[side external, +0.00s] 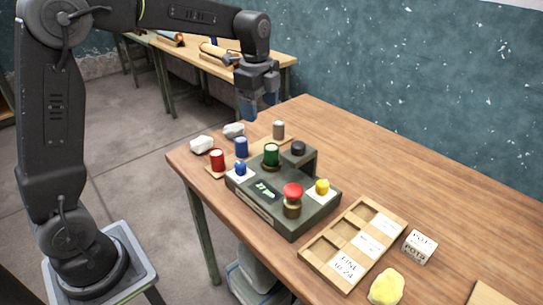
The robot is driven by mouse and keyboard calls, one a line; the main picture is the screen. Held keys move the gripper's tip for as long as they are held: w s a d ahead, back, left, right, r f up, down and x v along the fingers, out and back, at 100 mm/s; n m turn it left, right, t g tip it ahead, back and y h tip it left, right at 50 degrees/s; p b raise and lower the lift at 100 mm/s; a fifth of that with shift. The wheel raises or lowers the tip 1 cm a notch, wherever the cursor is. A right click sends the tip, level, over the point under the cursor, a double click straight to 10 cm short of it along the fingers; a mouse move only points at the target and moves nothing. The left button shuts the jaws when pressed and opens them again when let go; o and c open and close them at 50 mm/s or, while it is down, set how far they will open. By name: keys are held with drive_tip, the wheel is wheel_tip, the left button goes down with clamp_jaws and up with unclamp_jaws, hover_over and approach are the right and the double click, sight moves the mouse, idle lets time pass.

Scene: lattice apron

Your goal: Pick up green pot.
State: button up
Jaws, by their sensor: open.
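The green pot (271,154) is a small green cylinder standing upright on the dark grey device (277,213), near its back edge. A blue cylinder stands close to its left and a black round knob close to its right. My gripper (257,103) hangs from the arm above and slightly left of the green pot, apart from it. It points down with its jaws open, and nothing shows between them. The pot's lower end sits in a dark ring on the device.
A red cylinder (217,160), a blue cylinder (241,147) and a grey-brown cylinder (279,129) stand on a wooden strip beside the device. A compartmented wooden tray (353,245) and a yellow lump (386,287) lie right. The table's back right is clear.

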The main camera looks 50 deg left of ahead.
sight(271, 147)
drive_tip(key=w+f+m, duration=0.1)
drive_tip(key=f, duration=0.2)
drive_tip(key=w+a+f+m, duration=0.1)
drive_tip(key=f, duration=0.3)
drive_tip(key=w+f, duration=0.1)
drive_tip(key=f, duration=0.3)
drive_tip(key=shift+w+a+f+m+g, duration=0.25)
drive_tip(key=shift+w+m+g, duration=0.1)
drive_tip(key=shift+m+g, duration=0.05)
drive_tip(key=shift+w+d+f, duration=0.15)
drive_tip(key=shift+d+f, duration=0.05)
drive_tip(key=shift+f, duration=1.2)
drive_tip(key=shift+w+d+f, duration=0.15)
drive_tip(key=shift+f, duration=1.2)
drive_tip(key=c, duration=1.1)
drive_tip(key=shift+r, duration=0.1)
